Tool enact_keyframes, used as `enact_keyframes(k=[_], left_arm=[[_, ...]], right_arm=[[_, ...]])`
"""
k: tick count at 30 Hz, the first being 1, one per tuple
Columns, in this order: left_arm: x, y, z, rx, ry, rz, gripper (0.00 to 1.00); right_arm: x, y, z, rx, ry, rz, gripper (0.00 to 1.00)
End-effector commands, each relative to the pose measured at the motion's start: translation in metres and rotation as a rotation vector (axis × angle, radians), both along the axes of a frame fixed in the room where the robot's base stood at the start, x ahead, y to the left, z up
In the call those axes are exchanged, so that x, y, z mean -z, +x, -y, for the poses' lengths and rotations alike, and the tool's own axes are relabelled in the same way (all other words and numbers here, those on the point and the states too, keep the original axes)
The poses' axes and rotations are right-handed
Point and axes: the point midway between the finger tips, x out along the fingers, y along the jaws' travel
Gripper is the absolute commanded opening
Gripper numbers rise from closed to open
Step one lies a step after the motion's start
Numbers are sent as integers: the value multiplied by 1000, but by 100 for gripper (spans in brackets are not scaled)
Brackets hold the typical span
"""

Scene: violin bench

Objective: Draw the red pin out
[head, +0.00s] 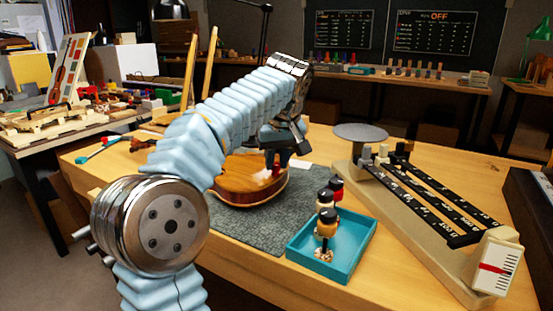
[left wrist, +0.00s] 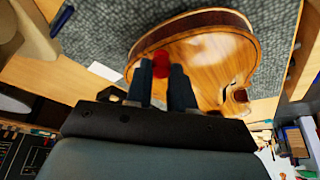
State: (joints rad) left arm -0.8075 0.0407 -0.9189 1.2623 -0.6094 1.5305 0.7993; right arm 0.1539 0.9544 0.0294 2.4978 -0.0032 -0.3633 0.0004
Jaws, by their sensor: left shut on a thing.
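My left gripper (head: 277,160) reaches down over the wooden violin body (head: 236,190), which lies on a grey mat (head: 262,226). The left gripper also shows in the left wrist view (left wrist: 168,80), with its two fingers at the near edge of the violin body (left wrist: 205,65). It is shut on the red pin (left wrist: 160,62), whose rounded red head shows between the fingertips. The pin's lower part is hidden, so I cannot tell how far it sits in the body. My right gripper is not in view.
A teal tray (head: 293,246) with dark-topped and yellowish pieces stands right of the mat. A beam balance (head: 415,195) takes up the right of the bench. A white card (left wrist: 105,71) lies by the violin body. Bare mat lies in front of the violin.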

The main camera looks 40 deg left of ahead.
Motion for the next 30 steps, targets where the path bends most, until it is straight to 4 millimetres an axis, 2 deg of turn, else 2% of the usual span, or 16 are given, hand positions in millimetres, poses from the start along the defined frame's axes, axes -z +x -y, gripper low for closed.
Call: enact_keyframes(k=[30], left_arm=[[-10,0,0,0,0,-1,0]], right_arm=[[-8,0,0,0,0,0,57]])
